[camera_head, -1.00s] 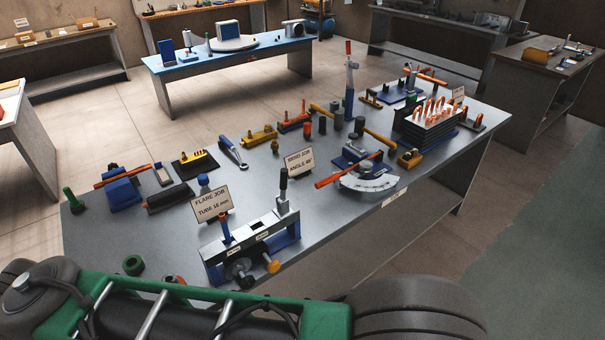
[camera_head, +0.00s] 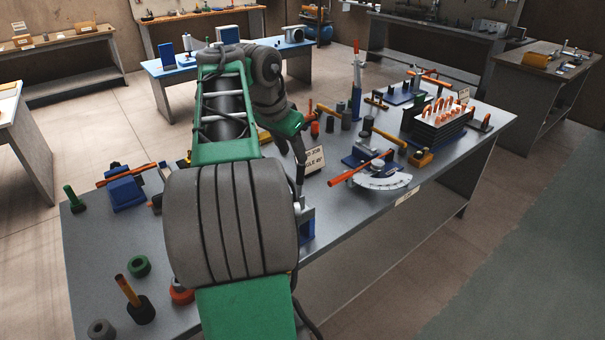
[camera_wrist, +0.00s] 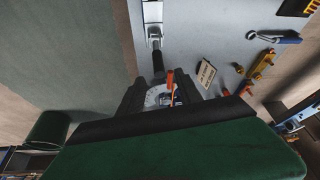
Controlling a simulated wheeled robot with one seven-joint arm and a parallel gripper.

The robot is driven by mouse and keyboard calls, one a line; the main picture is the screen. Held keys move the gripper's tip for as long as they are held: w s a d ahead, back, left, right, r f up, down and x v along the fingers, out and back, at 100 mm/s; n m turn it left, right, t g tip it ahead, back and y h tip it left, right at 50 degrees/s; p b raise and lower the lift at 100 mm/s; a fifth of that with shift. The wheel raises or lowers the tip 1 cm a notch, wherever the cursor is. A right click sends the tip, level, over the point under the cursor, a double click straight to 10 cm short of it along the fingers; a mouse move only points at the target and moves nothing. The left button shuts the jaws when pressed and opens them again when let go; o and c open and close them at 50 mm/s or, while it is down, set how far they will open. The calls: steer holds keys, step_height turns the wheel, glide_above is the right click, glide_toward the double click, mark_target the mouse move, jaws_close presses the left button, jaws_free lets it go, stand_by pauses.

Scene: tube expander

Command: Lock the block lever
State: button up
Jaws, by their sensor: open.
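The lever's black handle (camera_wrist: 158,63) shows in the wrist view, joined to the silver end of the clamp block (camera_wrist: 152,14). My gripper (camera_wrist: 161,82) is open, with its dark fingers to either side just below the handle in the picture. I cannot tell whether the handle's tip is between the fingers, and no contact shows. In the head view my arm covers most of the block; only its grey and blue right end (camera_head: 307,224) shows. My gripper (camera_head: 298,160) points down there, with the lever hard to make out against it.
The bending tool with its white protractor (camera_head: 383,180) and orange handle stands to the right. The "BEND JOB" sign (camera_head: 314,162) is close behind my gripper. Green ring (camera_head: 138,266), copper tube in a dark holder (camera_head: 141,309) and grey ring (camera_head: 101,329) stand front left.

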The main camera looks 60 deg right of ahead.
mark_target(301, 181)
steer(key=b+x, duration=0.1)
steer(key=x, duration=0.6)
steer(key=shift+s+d+f, duration=0.2)
steer(key=shift+d+f, duration=0.05)
steer(key=shift+c, duration=0.4)
jaws_close()
stand_by(0.7)
